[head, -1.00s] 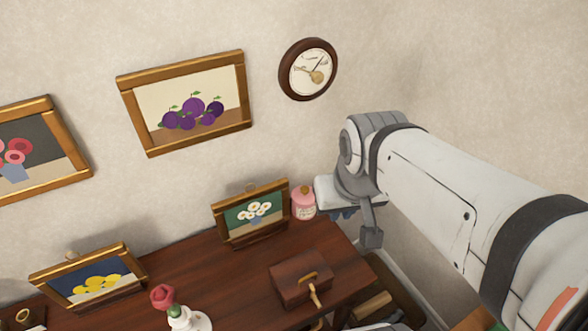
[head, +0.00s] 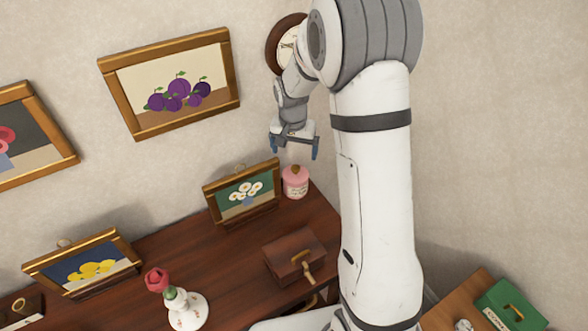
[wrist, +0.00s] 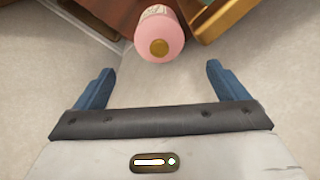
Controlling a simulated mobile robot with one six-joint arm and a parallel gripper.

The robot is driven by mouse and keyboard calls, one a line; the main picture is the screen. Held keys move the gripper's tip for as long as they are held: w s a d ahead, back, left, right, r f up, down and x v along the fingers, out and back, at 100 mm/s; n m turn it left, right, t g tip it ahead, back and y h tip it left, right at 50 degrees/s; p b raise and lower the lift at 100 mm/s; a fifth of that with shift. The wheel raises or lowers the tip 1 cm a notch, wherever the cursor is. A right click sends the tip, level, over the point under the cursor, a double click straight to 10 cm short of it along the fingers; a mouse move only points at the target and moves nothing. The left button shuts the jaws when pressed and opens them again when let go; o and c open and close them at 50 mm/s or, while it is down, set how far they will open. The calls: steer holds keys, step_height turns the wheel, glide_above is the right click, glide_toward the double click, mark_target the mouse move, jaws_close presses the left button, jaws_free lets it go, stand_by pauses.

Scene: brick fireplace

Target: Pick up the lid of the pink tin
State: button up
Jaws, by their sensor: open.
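The pink tin (head: 295,187) stands upright at the far right corner of the dark wooden table, near the wall. Its pink lid (head: 295,173) is on, with a brown round knob (head: 296,167) on top. In the wrist view the lid (wrist: 159,24) shows from above at the top middle, with the knob (wrist: 159,47) facing the camera. My gripper (head: 293,153) is open and empty, above the tin. In the wrist view its blue fingertips (wrist: 160,68) stand wide apart, with the lid beyond them and between their lines.
A gold-framed daisy picture (head: 243,194) stands just left of the tin. A brown box (head: 296,256) sits nearer on the table (head: 222,252). A white vase with a red rose (head: 186,309) stands in front. A green box (head: 511,304) is at lower right.

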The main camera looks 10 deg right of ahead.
mark_target(295, 168)
steer(key=shift+o, duration=0.6)
steer(key=shift+w+f, duration=0.3)
steer(key=shift+f, duration=0.2)
steer(key=shift+w+f, duration=0.25)
steer(key=shift+f, duration=0.6)
steer(key=shift+d+f+p, duration=0.2)
steer(key=shift+f+p, duration=0.45)
steer(key=shift+f, duration=1.1)
steer(key=shift+d+f+p, duration=0.15)
steer(key=shift+f+p, duration=0.5)
steer(key=shift+f, duration=1.05)
steer(key=shift+c, duration=0.6)
steer(key=c, duration=1)
step_height(295, 168, up, 9)
steer(key=shift+w+f+b, duration=0.1)
steer(key=shift+b, duration=1.15)
steer(key=shift+f+b, duration=0.9)
steer(key=shift+b, duration=0.2)
